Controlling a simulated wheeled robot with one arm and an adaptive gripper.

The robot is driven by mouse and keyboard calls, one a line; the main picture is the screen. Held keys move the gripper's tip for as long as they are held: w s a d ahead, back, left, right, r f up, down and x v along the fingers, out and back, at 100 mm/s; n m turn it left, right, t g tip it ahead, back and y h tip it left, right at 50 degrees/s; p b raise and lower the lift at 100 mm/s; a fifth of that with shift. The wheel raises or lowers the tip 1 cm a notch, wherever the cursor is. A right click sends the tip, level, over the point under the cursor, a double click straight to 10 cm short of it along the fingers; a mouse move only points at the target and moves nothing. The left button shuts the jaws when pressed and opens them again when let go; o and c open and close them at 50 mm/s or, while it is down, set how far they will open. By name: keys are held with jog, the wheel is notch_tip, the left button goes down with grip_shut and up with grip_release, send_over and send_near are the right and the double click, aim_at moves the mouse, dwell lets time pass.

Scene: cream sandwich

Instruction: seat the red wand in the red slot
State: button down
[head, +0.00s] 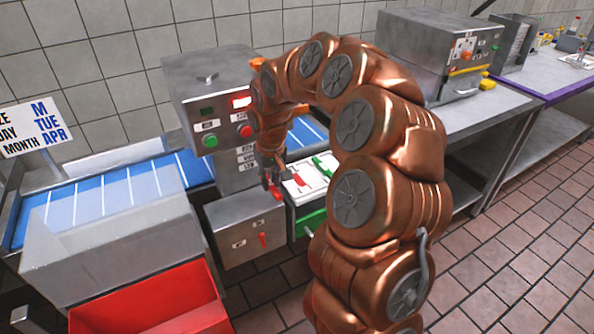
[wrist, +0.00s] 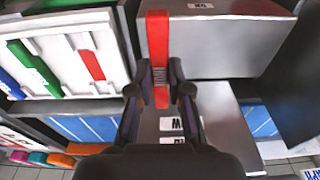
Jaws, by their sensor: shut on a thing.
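My gripper (head: 268,172) is shut on the red wand (wrist: 158,45), a flat red bar that runs up between the two fingertips in the wrist view. In the head view the wand (head: 275,192) shows as a small red piece below the fingers, above the grey box. The white slotted panel (head: 310,187) lies just right of it. A red strip (head: 299,177), which looks like the red slot, is set in that panel, and it also shows in the wrist view (wrist: 91,65) left of my gripper (wrist: 160,82). The wand is apart from the strip.
Green (wrist: 40,67) and blue (wrist: 12,83) pieces stand at the panel beside the red strip. A control box (head: 212,100) with buttons rises behind my gripper. A grey box with a red lever (head: 263,239) is below. A blue conveyor (head: 100,195) and a red bin (head: 150,305) are left.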

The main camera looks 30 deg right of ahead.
jog(key=p, duration=0.3)
send_over(298, 180)
jog(key=shift+s+f, duration=0.1)
jog(key=shift+f, duration=0.45)
jog(key=shift+f+p, duration=0.75)
jog(key=shift+f, duration=1.05)
jog(key=shift+f, duration=0.15)
jog(key=c, duration=1.1)
grip_release()
